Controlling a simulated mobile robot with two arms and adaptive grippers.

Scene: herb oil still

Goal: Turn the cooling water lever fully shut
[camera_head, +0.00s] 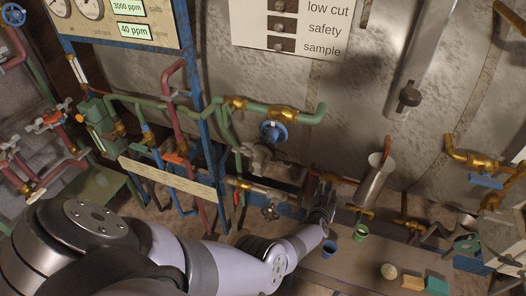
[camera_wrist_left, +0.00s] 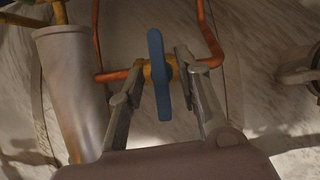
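The blue lever (camera_wrist_left: 159,76) stands upright in the left wrist view, on a brass valve body (camera_wrist_left: 148,71) in a copper pipe (camera_wrist_left: 118,75). It lies across the pipe's left-to-right run. My left gripper (camera_wrist_left: 161,62) is open, with one finger on each side of the lever. Gaps show between the fingers and the lever, and nothing is held. In the head view my left gripper (camera_head: 325,198) is by the copper pipe (camera_head: 325,175), and I cannot make out the lever there. My right gripper is not in view.
A grey metal cylinder (camera_head: 373,186) stands right of my left gripper; it also shows in the left wrist view (camera_wrist_left: 70,85). Pipes and a blue handwheel valve (camera_head: 273,132) are up left.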

